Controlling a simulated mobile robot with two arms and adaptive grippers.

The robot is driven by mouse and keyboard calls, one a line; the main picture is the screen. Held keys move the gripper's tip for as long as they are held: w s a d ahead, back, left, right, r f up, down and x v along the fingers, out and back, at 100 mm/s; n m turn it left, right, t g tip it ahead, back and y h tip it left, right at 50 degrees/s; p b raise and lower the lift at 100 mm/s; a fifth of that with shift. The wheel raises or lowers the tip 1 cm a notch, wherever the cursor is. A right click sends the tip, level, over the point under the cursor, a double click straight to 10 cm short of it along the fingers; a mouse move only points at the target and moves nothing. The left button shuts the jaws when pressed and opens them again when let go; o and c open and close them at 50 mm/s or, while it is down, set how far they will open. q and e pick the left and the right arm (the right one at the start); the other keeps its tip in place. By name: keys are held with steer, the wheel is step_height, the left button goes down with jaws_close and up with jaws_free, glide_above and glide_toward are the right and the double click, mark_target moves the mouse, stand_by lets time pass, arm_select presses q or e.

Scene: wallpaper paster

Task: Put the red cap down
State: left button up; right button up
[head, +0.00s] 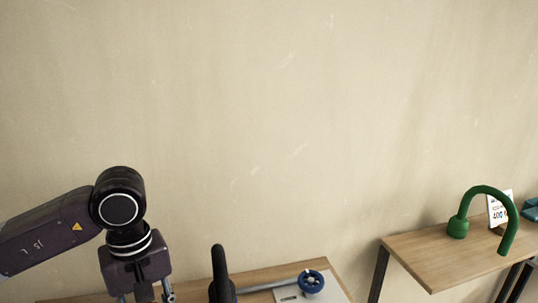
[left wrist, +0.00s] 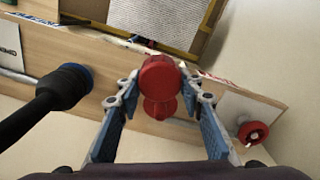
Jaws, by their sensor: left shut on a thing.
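The red cap (left wrist: 160,78) shows in the left wrist view, between the fingertips of my left gripper (left wrist: 161,92). The gripper is shut on it. A narrower red part (left wrist: 160,108) shows just below the cap; I cannot tell whether they are one piece. A wooden bench top (left wrist: 105,68) lies behind and below the cap; the gap to it is unclear. In the head view my left gripper (head: 146,296) is cut off by the lower edge, and the cap is not visible there. My right gripper is not in view.
A black handle-like object (head: 221,275) stands right of my left gripper. A green bent pipe (head: 489,193) stands on the right-hand table (head: 425,262).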

arm_select(q)
steer(key=s+f+m, duration=0.1)
steer(key=m, duration=0.1)
steer(key=s+d+f+m, duration=0.1)
steer(key=m, duration=0.2)
steer(key=shift+f+b, duration=0.1)
steer(key=shift+b, duration=0.25)
steer(key=shift+s+d+f+m, duration=0.15)
steer(key=shift+s+f+m, duration=0.1)
steer(key=shift+m, duration=0.35)
steer(key=shift+s+d+f+m, duration=0.15)
steer(key=shift+s+m, duration=0.1)
steer(key=shift+m, duration=0.35)
